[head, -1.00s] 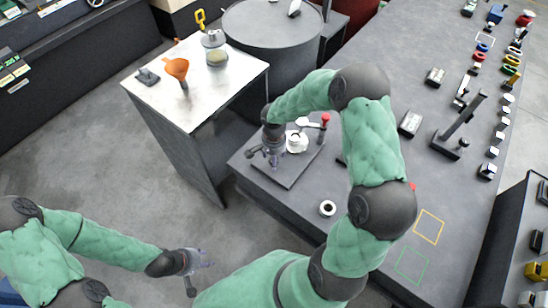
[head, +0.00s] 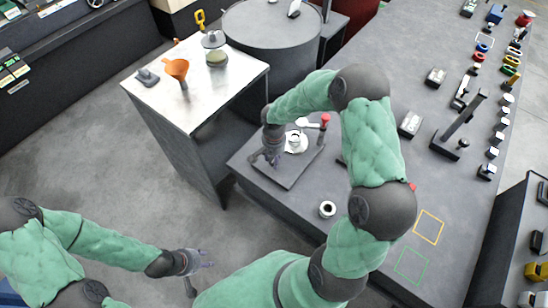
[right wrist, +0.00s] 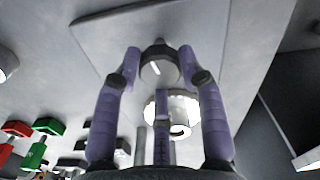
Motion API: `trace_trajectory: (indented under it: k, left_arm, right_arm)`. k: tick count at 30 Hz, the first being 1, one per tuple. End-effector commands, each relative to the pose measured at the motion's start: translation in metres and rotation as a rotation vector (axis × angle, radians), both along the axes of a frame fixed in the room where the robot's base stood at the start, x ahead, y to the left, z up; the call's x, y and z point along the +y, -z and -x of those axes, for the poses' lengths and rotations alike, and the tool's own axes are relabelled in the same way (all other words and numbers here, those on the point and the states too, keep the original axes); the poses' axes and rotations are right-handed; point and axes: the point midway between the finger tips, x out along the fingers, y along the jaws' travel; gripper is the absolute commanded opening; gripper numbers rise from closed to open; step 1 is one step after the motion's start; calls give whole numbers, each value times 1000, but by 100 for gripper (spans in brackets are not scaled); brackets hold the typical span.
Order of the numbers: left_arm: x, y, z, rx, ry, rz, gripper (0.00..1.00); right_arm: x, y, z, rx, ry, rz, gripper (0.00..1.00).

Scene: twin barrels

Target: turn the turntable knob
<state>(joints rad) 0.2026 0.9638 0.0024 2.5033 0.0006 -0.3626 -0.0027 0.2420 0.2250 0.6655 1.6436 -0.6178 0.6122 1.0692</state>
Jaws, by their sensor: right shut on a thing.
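A grey square plate (head: 290,178) lies on the dark bench, with a white round part (head: 297,142) on it. My right gripper (head: 266,160) reaches down over the left part of this plate. In the right wrist view a dark knob with a light mark (right wrist: 158,66) sits between the fingertips of my right gripper (right wrist: 160,62), which is shut on it. The white round part (right wrist: 178,108) shows behind the fingers. In the head view the knob is hidden by the gripper. My left gripper (head: 206,259) is empty, its fingers apart, over the floor.
A red-topped lever (head: 325,120) stands at the plate's far right corner. A dark post (head: 465,120) stands further right.

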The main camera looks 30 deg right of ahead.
Motion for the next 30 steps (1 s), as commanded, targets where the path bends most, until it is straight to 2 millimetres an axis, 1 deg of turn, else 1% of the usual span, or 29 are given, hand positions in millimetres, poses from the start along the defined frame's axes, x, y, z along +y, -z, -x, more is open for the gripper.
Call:
trace_trajectory:
  k: [14,30]
  left_arm:
    - [0,-7,0,0,0,0,40]
    - [0,-22,0,0,0,0,40]
  right_arm:
    - [0,0,1,1,-449,-1,8]
    - [0,0,1,3,-962,-2,8]
